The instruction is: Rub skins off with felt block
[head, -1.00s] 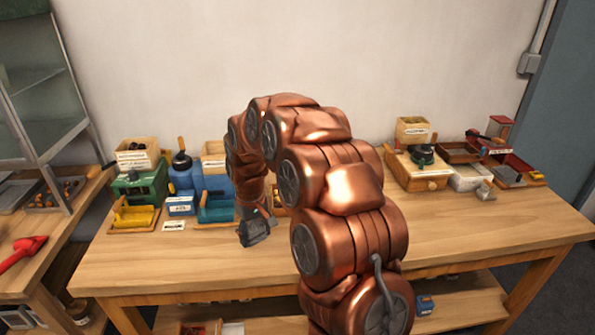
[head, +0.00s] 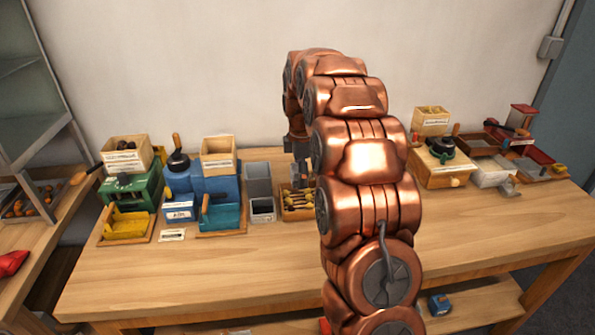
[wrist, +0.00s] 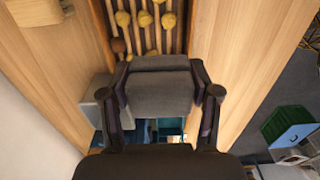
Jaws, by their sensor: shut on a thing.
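My gripper (wrist: 160,82) is shut on a grey block (wrist: 160,98), which looks like the felt block and spans the gap between both fingers in the wrist view. In the head view my gripper (head: 301,172) points down, just over the back of a small wooden tray (head: 285,213). The tray holds several yellowish chestnuts (head: 297,199) in rows. The wrist view shows these chestnuts (wrist: 145,19) beyond the block, with one browner one (wrist: 118,45). I cannot tell whether the block touches any chestnut. My arm hides the tray's right side.
Left of the tray stand grey bins (head: 262,210), a blue machine with a teal tray (head: 220,217), and a green machine with a yellow tray (head: 126,224). A wooden box with a black-topped device (head: 440,167) stands to the right. The table's front is clear.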

